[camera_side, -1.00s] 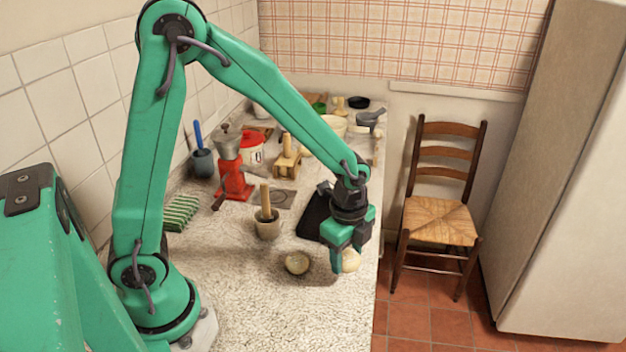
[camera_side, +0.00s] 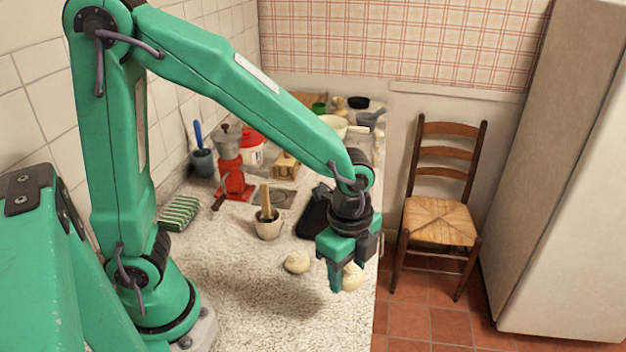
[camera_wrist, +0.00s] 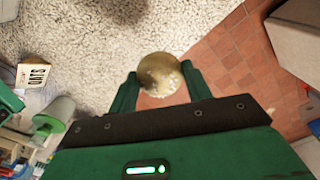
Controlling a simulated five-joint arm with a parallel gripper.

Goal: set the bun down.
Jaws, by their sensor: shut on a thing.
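My gripper (camera_side: 350,275) is shut on a pale, round bun (camera_side: 353,278), close to the counter's right edge in the side view. The green fingers partly hide the bun there. In the wrist view the bun (camera_wrist: 160,74) sits between the two fingertips, with counter on its left and floor tiles on its right. I cannot tell how far it is above the counter (camera_side: 280,315). A second pale, round, bun-like thing (camera_side: 297,263) lies on the counter to the left of my gripper.
The front of the counter is clear. Past its right edge are floor tiles (camera_side: 430,310) and a chair (camera_side: 438,220).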

